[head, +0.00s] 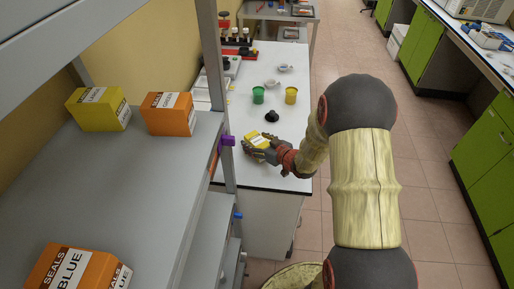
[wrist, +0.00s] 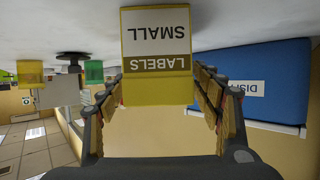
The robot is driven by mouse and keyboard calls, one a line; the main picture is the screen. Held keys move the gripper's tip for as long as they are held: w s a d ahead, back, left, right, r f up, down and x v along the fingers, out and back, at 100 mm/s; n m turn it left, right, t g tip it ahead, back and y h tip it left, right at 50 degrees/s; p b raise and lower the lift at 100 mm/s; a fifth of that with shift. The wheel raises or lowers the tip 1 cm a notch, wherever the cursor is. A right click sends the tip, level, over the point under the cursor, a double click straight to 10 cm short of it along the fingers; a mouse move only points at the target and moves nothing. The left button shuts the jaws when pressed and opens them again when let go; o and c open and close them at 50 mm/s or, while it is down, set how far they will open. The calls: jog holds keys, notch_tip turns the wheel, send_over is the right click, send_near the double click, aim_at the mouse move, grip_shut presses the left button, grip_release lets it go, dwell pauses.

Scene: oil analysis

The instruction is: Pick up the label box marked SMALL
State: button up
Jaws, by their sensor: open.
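The yellow label box reads LABELS SMALL in the wrist view (wrist: 158,95), where the picture is upside down. In the head view the box (head: 257,139) is on the near part of the white bench, partly covered by my gripper. My gripper (head: 259,147) is open, its fingers on either side of the box. In the wrist view my gripper (wrist: 160,90) has a finger to the left and to the right of the box. I cannot tell whether the fingers touch it.
A blue box (wrist: 270,85) stands close beside the fingers at right in the wrist view. A black knobbed object (head: 271,116), green cup (head: 258,95) and yellow cup (head: 291,95) stand farther back. A grey shelf (head: 140,185) with several boxes stands left, its post near my gripper.

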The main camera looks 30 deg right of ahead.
jog(key=b+x, duration=0.1)
jog(key=x, duration=0.3)
jog(key=shift+c, duration=1.3)
jog(key=c, duration=1.1)
jog(key=shift+o, duration=0.2)
jog(key=shift+r, duration=0.15)
